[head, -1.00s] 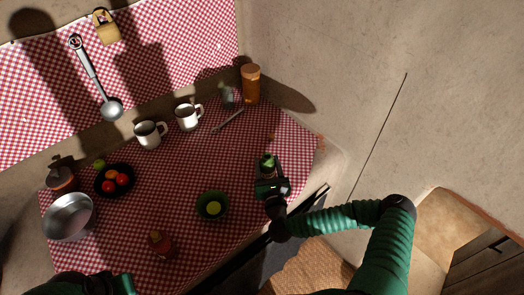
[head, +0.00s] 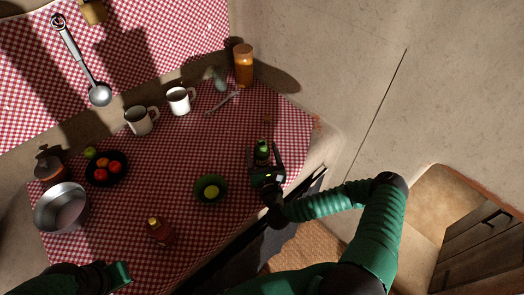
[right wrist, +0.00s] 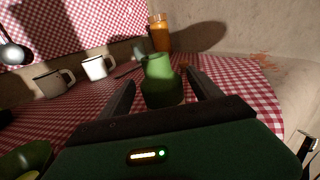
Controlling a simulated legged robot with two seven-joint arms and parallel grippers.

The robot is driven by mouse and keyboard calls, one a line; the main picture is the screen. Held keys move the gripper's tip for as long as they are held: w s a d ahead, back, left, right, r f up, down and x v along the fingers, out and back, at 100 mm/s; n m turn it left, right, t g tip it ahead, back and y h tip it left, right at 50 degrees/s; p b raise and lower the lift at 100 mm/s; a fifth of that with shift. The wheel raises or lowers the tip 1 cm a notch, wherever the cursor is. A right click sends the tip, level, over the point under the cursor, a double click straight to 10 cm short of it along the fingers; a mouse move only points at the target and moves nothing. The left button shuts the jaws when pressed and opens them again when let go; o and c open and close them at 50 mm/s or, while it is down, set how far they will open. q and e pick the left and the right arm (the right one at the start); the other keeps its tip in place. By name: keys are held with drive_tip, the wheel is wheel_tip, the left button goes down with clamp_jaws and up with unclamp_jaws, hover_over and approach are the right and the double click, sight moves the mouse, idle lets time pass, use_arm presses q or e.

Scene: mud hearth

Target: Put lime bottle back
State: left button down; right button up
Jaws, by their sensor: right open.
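The lime bottle (head: 263,151), green with a darker lower part, stands on the checked cloth near the right edge of the counter. It also shows in the right wrist view (right wrist: 160,70), straight ahead. My right gripper (head: 265,155) is open, with one finger on each side of the bottle and gaps visible between.
A green bowl (head: 201,195) with a yellow piece is left of the right gripper. Two mugs (head: 139,121), an orange jar (head: 244,66) and a spoon (head: 221,104) lie behind. A metal bowl (head: 61,208) and a fruit plate (head: 121,173) are left.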

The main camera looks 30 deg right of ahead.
drive_tip(key=v, duration=0.3)
drive_tip(key=b+v, duration=0.1)
drive_tip(key=v, duration=0.7)
drive_tip(key=shift+s+d, duration=0.2)
drive_tip(key=shift+s, duration=0.1)
drive_tip(key=shift+s+a+r, duration=0.1)
drive_tip(key=shift+s+a, duration=0.05)
drive_tip(key=shift+a, duration=0.1)
drive_tip(key=shift+d, duration=0.15)
idle(0.4)
